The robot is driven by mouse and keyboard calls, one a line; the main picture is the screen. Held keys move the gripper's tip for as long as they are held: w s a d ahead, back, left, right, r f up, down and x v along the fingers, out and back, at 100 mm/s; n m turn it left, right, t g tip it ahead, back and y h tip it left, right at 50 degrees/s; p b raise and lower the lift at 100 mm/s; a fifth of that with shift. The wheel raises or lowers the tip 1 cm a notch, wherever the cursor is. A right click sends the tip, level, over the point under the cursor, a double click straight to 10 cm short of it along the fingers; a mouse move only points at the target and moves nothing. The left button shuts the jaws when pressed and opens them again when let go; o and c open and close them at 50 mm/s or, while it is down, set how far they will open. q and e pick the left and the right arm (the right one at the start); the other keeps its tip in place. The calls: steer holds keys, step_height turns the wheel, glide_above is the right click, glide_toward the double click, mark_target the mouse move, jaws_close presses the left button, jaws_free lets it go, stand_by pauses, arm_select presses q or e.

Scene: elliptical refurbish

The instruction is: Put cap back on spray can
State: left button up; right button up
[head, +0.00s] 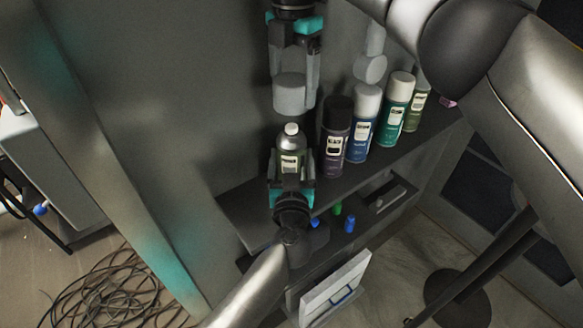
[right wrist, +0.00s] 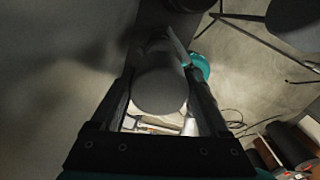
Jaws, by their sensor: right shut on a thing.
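My right gripper (head: 296,95) comes down from the top of the head view, shut on a grey cylindrical cap (head: 290,90). The cap also fills the space between the fingers in the right wrist view (right wrist: 160,90). Just below it in the head view is an uncapped spray can (head: 291,148) with a grey-green body and white nozzle. A visible gap separates cap and nozzle. My left gripper (head: 290,165) comes up from below with its fingers on both sides of the can, shut on it. The can's lower part is hidden by the gripper.
Several capped spray cans stand in a row on the dark shelf (head: 240,205), the nearest a black-capped one (head: 335,140) just right of the held can. A lower shelf holds small blue and green items (head: 349,223). A grey wall (head: 170,100) is on the left.

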mark_target(293, 124)
arm_select(q)
jaws_close()
arm_select(e)
steer(key=shift+f, duration=2.5)
steer(key=shift+f, duration=0.1)
steer(key=shift+f, duration=0.8)
steer(key=shift+f, duration=0.65)
steer(key=o, duration=1.2)
steer(key=shift+c, duration=0.2)
